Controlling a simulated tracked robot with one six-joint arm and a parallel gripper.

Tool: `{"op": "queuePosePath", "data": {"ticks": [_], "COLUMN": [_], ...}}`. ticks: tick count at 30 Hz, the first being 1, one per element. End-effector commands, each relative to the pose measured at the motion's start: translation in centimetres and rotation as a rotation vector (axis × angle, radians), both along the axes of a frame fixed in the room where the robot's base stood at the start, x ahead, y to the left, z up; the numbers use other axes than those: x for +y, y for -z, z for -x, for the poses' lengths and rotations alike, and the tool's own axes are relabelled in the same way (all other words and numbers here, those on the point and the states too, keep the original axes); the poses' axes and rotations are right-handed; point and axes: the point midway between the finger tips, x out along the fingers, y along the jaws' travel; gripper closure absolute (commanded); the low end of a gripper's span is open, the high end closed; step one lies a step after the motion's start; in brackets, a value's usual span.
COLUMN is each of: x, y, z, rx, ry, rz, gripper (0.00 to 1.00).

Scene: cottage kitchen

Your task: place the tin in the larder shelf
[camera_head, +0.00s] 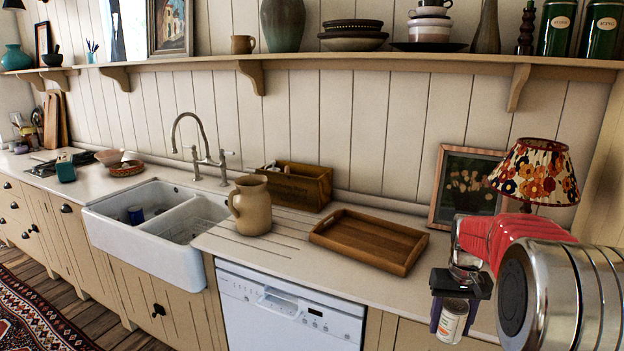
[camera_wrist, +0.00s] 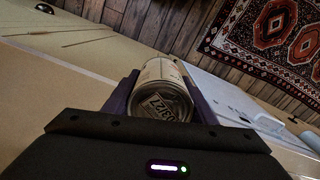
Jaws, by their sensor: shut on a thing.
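My gripper (camera_head: 449,318) is at the lower right in the head view, in front of the counter's edge. It is shut on a small pale tin (camera_head: 453,322) with a label. In the wrist view the tin (camera_wrist: 161,92) sits between the two purple fingers of my gripper (camera_wrist: 162,95), its lettered end facing the camera. The tin is clear of the counter in the head view. A long wall shelf (camera_head: 400,63) runs above the counter; whether it is the larder shelf I cannot tell. No other larder shelf is recognisable.
The counter (camera_head: 270,248) holds a wooden tray (camera_head: 370,238), a jug (camera_head: 251,205), a wooden box (camera_head: 296,186), a framed picture (camera_head: 467,187) and a patterned lamp (camera_head: 538,172). A white sink (camera_head: 160,257) is at left. A dishwasher (camera_head: 285,312) is below. A rug (camera_wrist: 268,45) lies on the floor.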

Motion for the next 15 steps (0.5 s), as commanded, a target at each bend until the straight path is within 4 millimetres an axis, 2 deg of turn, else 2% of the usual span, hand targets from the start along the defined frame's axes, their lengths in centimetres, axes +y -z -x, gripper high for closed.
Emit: {"op": "queuePosePath", "data": {"ticks": [1, 9, 15], "x": [1.9, 10.5, 15.6], "y": [0.8, 4.2, 5.4], "z": [-0.2, -0.1, 0.6], "rx": [0.001, 0.000, -0.001], "ry": [0.002, -0.043, -0.136], "rz": [0.000, 0.000, 0.000], "gripper": [0.87, 0.87, 0.87]}}
